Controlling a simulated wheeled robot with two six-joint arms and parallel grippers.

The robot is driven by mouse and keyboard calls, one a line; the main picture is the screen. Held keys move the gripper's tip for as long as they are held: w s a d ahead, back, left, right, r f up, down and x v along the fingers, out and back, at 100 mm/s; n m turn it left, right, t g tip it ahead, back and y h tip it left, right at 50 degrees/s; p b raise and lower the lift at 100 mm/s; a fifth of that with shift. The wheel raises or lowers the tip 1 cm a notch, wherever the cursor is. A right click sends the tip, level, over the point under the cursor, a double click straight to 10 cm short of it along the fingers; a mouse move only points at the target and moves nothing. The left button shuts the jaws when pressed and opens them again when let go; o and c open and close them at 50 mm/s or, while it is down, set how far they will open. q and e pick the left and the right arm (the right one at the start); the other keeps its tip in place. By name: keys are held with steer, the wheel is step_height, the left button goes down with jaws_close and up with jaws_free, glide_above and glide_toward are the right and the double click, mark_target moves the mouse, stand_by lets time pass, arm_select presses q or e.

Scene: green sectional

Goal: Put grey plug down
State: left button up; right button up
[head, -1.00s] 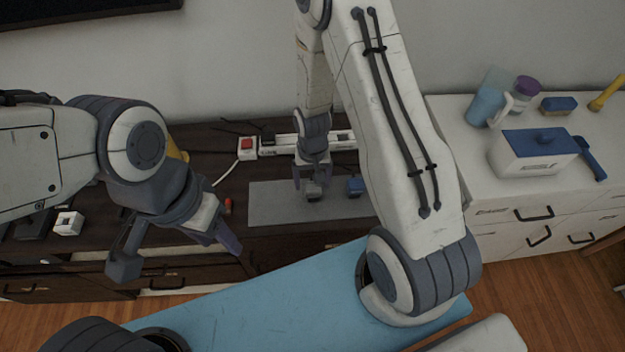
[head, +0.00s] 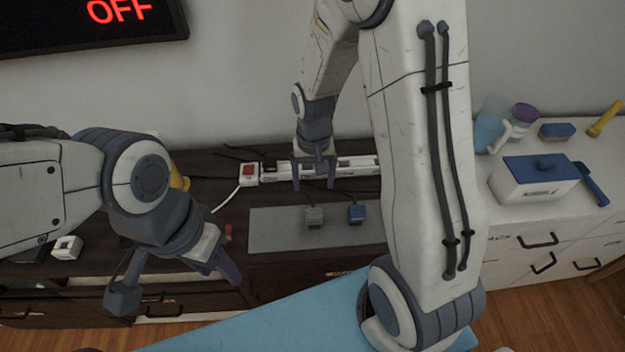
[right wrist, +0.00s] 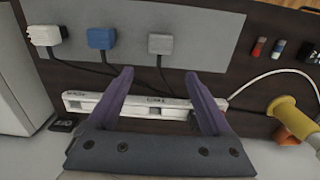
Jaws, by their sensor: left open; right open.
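The grey plug (head: 314,217) rests on the grey mat (head: 270,230) on the dark cabinet, and it also shows in the right wrist view (right wrist: 161,44). My right gripper (head: 314,186) is open and empty above and behind the plug, apart from it. In the right wrist view its purple fingers (right wrist: 160,103) are spread with the power strip between and beneath them, and the plug lies beyond the fingertips. My left gripper (head: 180,285) is open and empty in front of the cabinet at the left.
A blue plug (head: 357,213) stands on the mat beside the grey one, and a white plug (right wrist: 45,35) lies further along. The white power strip (head: 340,165) with a red switch runs behind the mat. A white dresser with a blue-lidded box (head: 540,178) stands at right.

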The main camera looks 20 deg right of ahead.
steer(key=s+a+r+n, duration=0.5)
steer(key=s+a+r, duration=0.3)
steer(key=a, duration=0.2)
steer(key=s+a+r+n, duration=0.1)
steer(key=s+r+n, duration=0.1)
steer(key=s, duration=0.4)
steer(key=s+a+r+n+y, duration=0.1)
steer(key=s+a+r+n, duration=0.1)
steer(key=s, duration=0.3)
steer(key=shift+s+r+n, duration=0.4)
steer(key=shift+r+n, duration=0.05)
steer(key=shift+n, duration=0.35)
